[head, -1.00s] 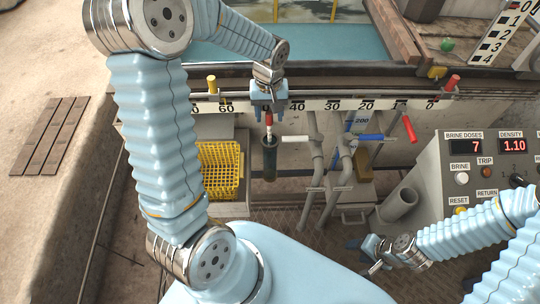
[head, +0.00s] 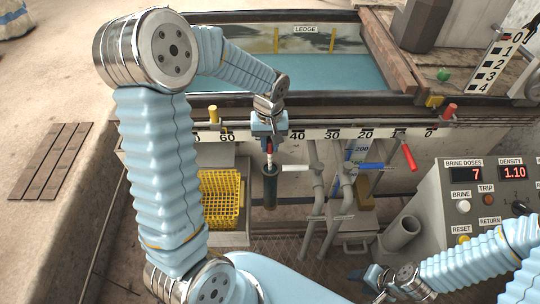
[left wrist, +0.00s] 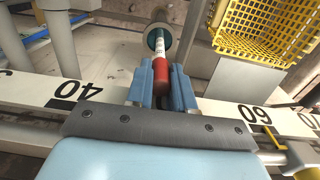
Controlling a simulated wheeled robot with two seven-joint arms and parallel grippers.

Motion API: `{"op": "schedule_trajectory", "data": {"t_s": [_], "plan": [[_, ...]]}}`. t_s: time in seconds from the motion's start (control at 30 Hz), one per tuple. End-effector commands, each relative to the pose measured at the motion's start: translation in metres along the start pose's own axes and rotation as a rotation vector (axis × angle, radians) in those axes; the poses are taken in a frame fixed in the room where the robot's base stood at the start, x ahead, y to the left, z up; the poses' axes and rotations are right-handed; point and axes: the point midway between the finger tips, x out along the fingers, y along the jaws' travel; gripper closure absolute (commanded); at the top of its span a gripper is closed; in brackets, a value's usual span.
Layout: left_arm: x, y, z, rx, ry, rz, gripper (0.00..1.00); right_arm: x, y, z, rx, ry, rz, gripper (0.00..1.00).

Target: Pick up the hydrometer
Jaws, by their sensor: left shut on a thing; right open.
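The hydrometer has a red top (head: 269,148) and a pale stem (head: 269,160). It stands upright, its lower part hidden inside a dark cylindrical holder (head: 270,190) below the numbered rail. My left gripper (head: 268,140) points down from above and is shut on the red top. In the left wrist view the red top (left wrist: 161,76) sits between the two blue fingers, with the pale stem (left wrist: 160,46) running into the mouth of the dark holder (left wrist: 150,38). My right gripper (head: 369,281) is open and low at the lower right, away from the hydrometer.
A yellow basket (head: 220,198) is left of the holder. Pipes with white, blue (head: 371,166) and red (head: 409,157) handles stand to its right. The numbered rail (head: 318,134) runs behind, before a water tank (head: 290,72). A control panel (head: 490,190) is at the right.

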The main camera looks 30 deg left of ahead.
Motion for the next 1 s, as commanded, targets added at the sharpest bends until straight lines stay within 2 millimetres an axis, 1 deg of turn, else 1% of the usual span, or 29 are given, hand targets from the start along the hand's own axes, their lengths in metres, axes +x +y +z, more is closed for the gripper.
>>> {"op": "schedule_trajectory", "data": {"t_s": [0.17,0.27,0.6,0.9,0.93,1.0], "plan": [[-0.021,0.001,-0.001,-0.001,0.004,0.002,0.95,-0.001,-0.001,0.0,0.0,0.0,0.0,0.48],[-0.04,0.001,-0.001,-0.001,0.005,0.004,0.95,-0.002,-0.001,0.0,0.0,0.0,0.0,0.48],[-0.123,0.001,0.0,0.0,0.004,0.004,0.95,-0.007,-0.003,0.0,-0.001,-0.001,-0.001,0.48],[-0.181,0.002,0.0,0.0,0.003,0.003,0.95,-0.011,-0.005,0.0,-0.002,-0.001,-0.001,0.48],[-0.177,0.002,0.008,0.003,0.002,0.003,0.95,-0.006,-0.003,0.0,-0.002,-0.001,-0.001,0.48],[-0.175,0.001,0.023,0.003,0.001,0.002,0.95,-0.003,-0.002,0.0,-0.001,-0.001,-0.001,0.48]]}}
